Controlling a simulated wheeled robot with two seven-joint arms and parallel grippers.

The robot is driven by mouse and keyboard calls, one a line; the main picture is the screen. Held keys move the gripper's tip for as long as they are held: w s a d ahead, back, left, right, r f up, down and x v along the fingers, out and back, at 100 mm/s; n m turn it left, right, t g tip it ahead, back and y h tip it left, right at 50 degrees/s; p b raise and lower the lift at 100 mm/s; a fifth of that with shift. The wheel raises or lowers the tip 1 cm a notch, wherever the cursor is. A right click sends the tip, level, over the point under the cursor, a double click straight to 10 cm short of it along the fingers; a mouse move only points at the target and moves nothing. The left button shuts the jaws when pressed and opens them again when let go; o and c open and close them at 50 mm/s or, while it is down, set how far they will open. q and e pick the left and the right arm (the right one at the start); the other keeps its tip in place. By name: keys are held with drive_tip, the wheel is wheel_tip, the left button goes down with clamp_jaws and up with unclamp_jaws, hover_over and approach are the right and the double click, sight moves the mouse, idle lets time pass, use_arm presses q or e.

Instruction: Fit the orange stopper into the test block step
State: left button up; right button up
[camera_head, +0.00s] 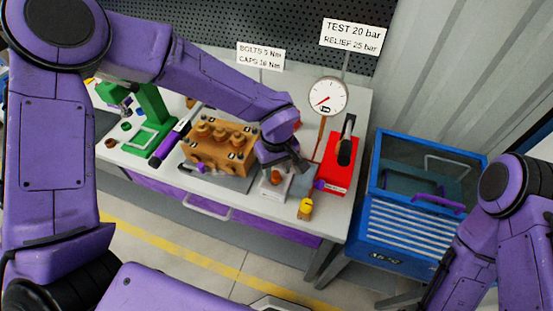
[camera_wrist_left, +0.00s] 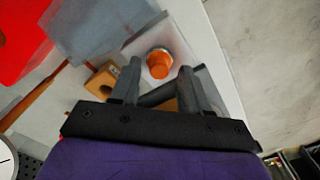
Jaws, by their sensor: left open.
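The orange stopper (camera_head: 276,176) stands on a small pale block (camera_head: 268,191) near the front edge of the bench. In the left wrist view the stopper (camera_wrist_left: 158,65) shows its round orange top with a pale ring at its far side, on the pale block (camera_wrist_left: 192,38). My left gripper (camera_head: 284,166) is open above it. In the wrist view the fingertips (camera_wrist_left: 160,70) lie to either side of the stopper, with gaps; I cannot tell their height over it. A grey block (camera_head: 304,180) sits just right of the pale block; which is the test block is unclear. My right gripper is out of frame.
A brass pump block (camera_head: 215,150) lies left of the gripper. A red hand pump (camera_head: 341,172) and a gauge (camera_head: 327,97) stand right and behind. A yellow-topped brass part (camera_head: 305,208) is at the front. A blue tool cabinet (camera_head: 400,225) stands right of the bench.

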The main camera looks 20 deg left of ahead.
sight(276, 175)
use_arm(q)
wheel_tip(276, 175, up, 11)
drive_tip(key=b, duration=0.1)
idle(0.5)
